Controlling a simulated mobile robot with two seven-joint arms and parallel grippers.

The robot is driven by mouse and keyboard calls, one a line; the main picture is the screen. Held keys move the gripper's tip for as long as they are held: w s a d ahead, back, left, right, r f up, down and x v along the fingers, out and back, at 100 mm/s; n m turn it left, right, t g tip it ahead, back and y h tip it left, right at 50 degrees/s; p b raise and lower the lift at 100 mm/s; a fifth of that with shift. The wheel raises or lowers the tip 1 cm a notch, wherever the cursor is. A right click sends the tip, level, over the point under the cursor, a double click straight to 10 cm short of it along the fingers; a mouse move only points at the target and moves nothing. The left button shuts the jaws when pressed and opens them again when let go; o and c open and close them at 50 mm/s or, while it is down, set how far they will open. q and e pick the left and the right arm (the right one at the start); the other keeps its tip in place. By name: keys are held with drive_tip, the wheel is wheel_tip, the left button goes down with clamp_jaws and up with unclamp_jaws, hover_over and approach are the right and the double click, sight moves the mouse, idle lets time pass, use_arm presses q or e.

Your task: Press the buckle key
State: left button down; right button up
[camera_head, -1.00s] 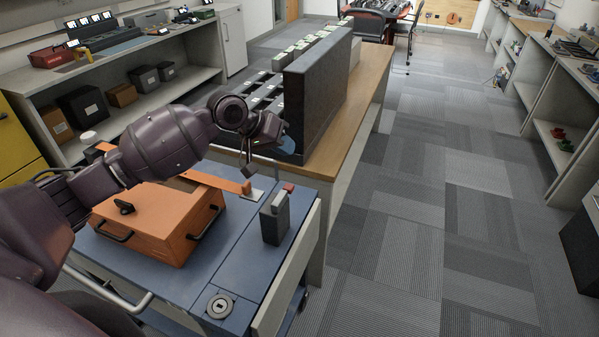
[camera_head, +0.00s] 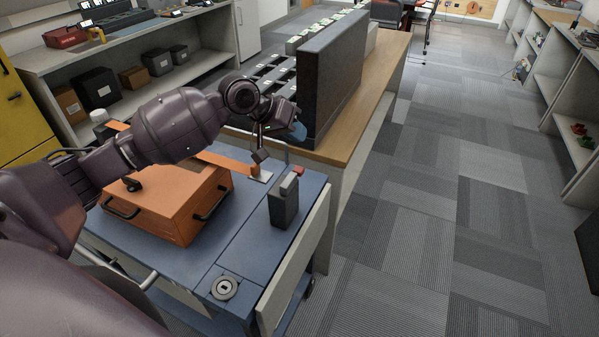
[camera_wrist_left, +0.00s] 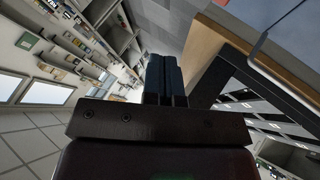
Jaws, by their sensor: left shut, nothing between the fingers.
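The buckle (camera_head: 284,204) is a dark grey upright block on the right part of a blue cart top. Its red key (camera_head: 298,170) shows on top. An orange strap (camera_head: 228,163) with a pale metal end plate (camera_head: 262,177) runs over an orange case (camera_head: 172,202); the plate's end is just left of the buckle, apart from it. My left gripper (camera_head: 298,131) is above and beyond the buckle, clear of the key. Its dark blue fingers are together and empty in the left wrist view (camera_wrist_left: 165,72). My right gripper is not in view.
A tall dark panel (camera_head: 330,80) stands on a wooden bench (camera_head: 375,100) just behind my left gripper. A round socket (camera_head: 224,288) is set in the cart's front corner. Shelves (camera_head: 150,90) line the left wall. Open carpet lies to the right.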

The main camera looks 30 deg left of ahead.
use_arm(q)
drive_tip(key=b, duration=0.3)
hover_over(297, 168)
wheel_tip(297, 168, down, 4)
drive_tip(key=shift+f, duration=0.2)
drive_tip(key=shift+w+a+f, duration=0.1)
drive_tip(key=shift+f, duration=0.9)
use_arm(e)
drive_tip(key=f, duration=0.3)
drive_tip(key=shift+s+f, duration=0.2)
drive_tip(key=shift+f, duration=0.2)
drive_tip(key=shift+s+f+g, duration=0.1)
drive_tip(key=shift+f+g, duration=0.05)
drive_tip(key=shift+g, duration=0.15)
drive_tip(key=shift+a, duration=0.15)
use_arm(q)
drive_tip(key=shift+f, duration=0.4)
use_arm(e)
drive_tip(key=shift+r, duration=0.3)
use_arm(q)
drive_tip(key=shift+f, duration=0.1)
